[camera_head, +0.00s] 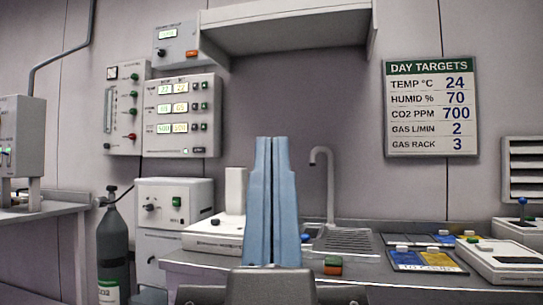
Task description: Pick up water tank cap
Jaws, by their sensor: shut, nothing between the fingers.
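My gripper (272,142) stands upright in the middle of the view. Its two light blue fingers are pressed together and hold nothing. They hide part of the counter and the wall behind them. I cannot make out a water tank cap for certain. A small blue item (305,237) shows just right of the fingers, too small to identify. A small green and orange block (333,266) lies near the counter's front edge, right of my gripper.
The counter (360,274) carries a sink with a tall faucet (330,180), blue and yellow mats (424,260) and a white device (500,262) at right. A white device (212,240) sits left of my gripper. A gas cylinder (114,250) stands at left. A shelf (285,30) hangs above.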

